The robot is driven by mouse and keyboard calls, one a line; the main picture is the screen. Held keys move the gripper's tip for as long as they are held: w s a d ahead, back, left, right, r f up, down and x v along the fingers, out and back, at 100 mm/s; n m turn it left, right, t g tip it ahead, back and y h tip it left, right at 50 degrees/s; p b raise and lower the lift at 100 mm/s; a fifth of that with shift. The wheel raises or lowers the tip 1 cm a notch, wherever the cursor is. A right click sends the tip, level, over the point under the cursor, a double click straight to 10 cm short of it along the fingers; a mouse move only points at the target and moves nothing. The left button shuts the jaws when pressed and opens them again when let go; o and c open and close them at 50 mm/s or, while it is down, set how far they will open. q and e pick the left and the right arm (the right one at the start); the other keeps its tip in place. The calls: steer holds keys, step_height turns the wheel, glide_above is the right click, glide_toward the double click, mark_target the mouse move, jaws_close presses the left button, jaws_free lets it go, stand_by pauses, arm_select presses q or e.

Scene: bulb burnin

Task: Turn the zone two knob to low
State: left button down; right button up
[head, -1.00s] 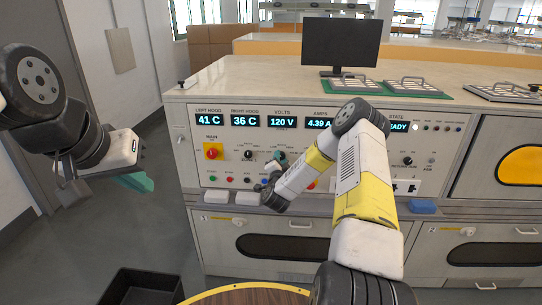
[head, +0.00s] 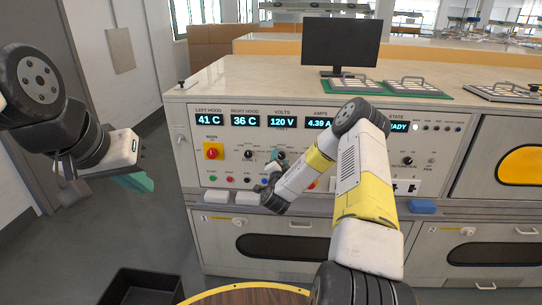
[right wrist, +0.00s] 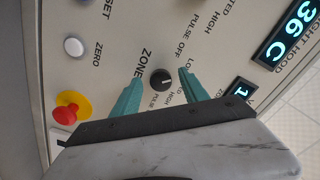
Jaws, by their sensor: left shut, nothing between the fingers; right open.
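A small black knob (right wrist: 161,79) with a white mark sits on the panel in the right wrist view, with "ZONE" printed beside it and "PULSE" and "HIGH" around it. The number after "ZONE" is not readable. Its mark points roughly toward the right of that picture; I cannot tell which label it meets. My right gripper (right wrist: 160,76) is open, its teal fingers on either side of the knob; contact is unclear. My left gripper (head: 136,183) is shut and empty, left of the console.
A black knob (head: 248,155) stands left of my right gripper, and a red switch on a yellow plate (head: 213,151) further left. A red and yellow emergency button (right wrist: 71,108) and a white button (right wrist: 74,47) are near the right gripper. A ledge runs below the panel.

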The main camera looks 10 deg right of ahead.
steer(key=v, duration=0.7)
steer(key=shift+s, duration=0.15)
steer(key=w+a+r+n+g+y, duration=0.1)
steer(key=a+r+n+y, duration=0.15)
steer(key=r, duration=0.25)
steer(key=w+a+r+n+y, duration=0.1)
steer(key=a+r+n+y, duration=0.1)
steer(key=r+n+y, duration=0.15)
steer(key=s+a+r+n+g+y, duration=0.1)
steer(key=s+a+r+n+g, duration=0.25)
steer(key=s+r, duration=0.4)
steer(key=s+d+r+n+g, duration=0.1)
steer(key=s+r+n+g, duration=0.1)
steer(key=s, duration=1.3)
steer(key=s+d+r+n+g, duration=0.1)
steer(key=s+r+n+g, duration=0.2)
steer(key=s+r, duration=0.4)
steer(key=s+g, duration=0.1)
steer(key=s, duration=0.8)
steer(key=shift+d+r+g, duration=0.2)
steer(key=shift+r+g, duration=0.1)
steer(key=shift+g, duration=0.05)
steer(key=shift+s+d, duration=0.1)
steer(key=shift+s, duration=0.05)
